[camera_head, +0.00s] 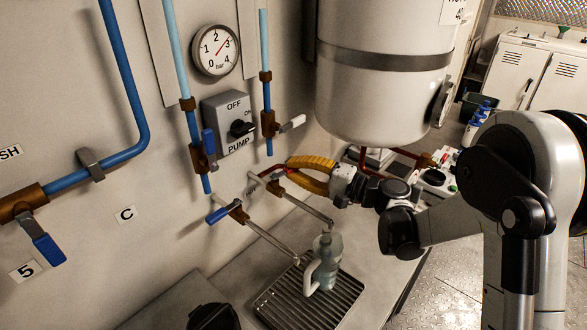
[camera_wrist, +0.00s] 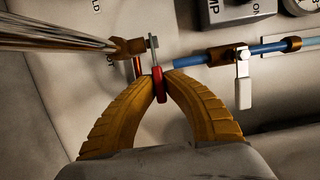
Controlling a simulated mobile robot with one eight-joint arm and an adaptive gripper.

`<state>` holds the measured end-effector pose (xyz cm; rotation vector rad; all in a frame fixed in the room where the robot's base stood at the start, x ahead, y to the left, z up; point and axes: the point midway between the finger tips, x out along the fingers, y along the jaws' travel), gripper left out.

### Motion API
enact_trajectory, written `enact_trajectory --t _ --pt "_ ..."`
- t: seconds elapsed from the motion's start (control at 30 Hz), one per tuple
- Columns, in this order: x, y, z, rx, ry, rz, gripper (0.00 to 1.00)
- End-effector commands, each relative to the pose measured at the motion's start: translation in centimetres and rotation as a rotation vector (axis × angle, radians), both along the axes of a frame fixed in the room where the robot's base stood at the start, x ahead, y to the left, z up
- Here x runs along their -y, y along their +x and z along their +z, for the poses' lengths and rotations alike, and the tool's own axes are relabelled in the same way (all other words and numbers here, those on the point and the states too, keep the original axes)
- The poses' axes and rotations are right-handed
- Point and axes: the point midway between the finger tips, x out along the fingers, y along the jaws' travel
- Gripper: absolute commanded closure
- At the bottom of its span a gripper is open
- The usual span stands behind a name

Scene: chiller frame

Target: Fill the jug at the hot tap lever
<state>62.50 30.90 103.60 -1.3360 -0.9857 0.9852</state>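The jug (camera_head: 329,268), translucent grey-green with a pale handle on its left side, stands upright on the drip tray (camera_head: 265,309). Its top is at the end of the hot tap's spout (camera_head: 305,207). I cannot tell whether water is running or how full the jug is. My gripper (camera_head: 283,166) is at the hot tap on the wall. In the wrist view, the yellow fingertips (camera_wrist: 160,78) close in from both sides on the red hot tap lever (camera_wrist: 159,88) and appear to touch it. In the head view the fingers mostly hide this lever.
A blue-levered tap (camera_head: 226,213) is left of the hot tap, its spout ending left of the jug. A large white tank (camera_head: 385,95) hangs above my wrist. The pump switch (camera_head: 235,125) and white-levered valve (camera_head: 290,124) are higher on the wall. A black object (camera_head: 213,316) is at the front left.

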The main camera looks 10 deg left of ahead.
Motion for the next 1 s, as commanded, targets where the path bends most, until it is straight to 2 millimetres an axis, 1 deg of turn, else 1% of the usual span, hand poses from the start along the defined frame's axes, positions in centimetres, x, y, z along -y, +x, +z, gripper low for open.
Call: enact_trajectory --t 0.03,0.07,0.4,0.47,0.7,0.8,0.9,1.0 --pt "0.0 0.0 0.0 0.000 0.001 0.000 0.75" --pt "0.0 0.0 0.0 0.000 0.001 0.000 0.67" --pt "0.3 -0.1 0.0 0.000 0.000 -0.002 0.67" --pt "0.8 -0.2 0.0 0.000 0.000 -0.003 0.67" --pt "4.8 -1.4 0.0 0.000 0.000 -0.005 0.67" --pt "6.2 -1.8 0.0 0.000 0.000 -0.004 0.67" --pt "6.9 -2.1 0.0 0.000 0.000 -0.001 0.67" --pt "7.2 -2.2 0.0 0.000 0.000 -0.001 0.67"
